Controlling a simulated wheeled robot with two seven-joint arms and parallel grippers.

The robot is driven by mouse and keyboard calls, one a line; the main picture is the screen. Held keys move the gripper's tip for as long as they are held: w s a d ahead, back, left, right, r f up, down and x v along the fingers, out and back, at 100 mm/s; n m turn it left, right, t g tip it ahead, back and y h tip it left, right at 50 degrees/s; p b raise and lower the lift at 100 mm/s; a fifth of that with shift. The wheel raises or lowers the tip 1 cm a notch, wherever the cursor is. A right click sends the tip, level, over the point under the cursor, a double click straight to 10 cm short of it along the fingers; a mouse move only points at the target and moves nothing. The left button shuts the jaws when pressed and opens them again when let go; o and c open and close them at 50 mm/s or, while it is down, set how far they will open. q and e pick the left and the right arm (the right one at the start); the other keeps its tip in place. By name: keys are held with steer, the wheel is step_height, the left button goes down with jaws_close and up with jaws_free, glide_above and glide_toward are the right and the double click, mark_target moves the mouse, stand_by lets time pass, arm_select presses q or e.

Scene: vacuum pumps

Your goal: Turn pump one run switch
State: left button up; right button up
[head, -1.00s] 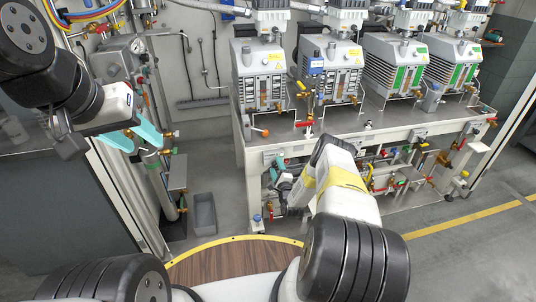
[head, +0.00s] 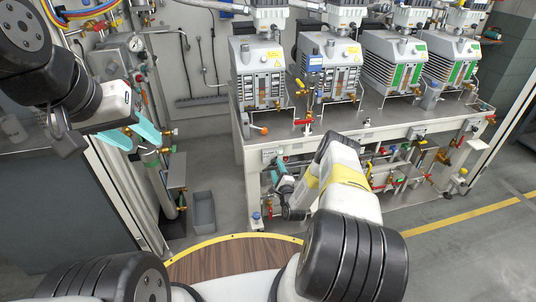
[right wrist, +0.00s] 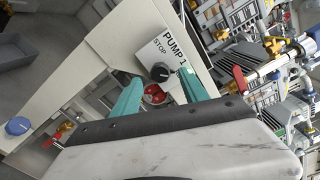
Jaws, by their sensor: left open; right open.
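My left gripper (head: 146,147) is open and empty, far left, near the wall pipework.
Several grey pumps (head: 258,82) stand on the bench (head: 225,155). Pipes and coloured valves run beneath the bench top. A red-handled valve (right wrist: 240,79) is right of my right gripper. A grey bin (head: 203,212) stands on the floor at left.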

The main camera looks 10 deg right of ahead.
steer(key=shift+s, duration=2.45)
steer(key=shift+w+r, duration=0.1)
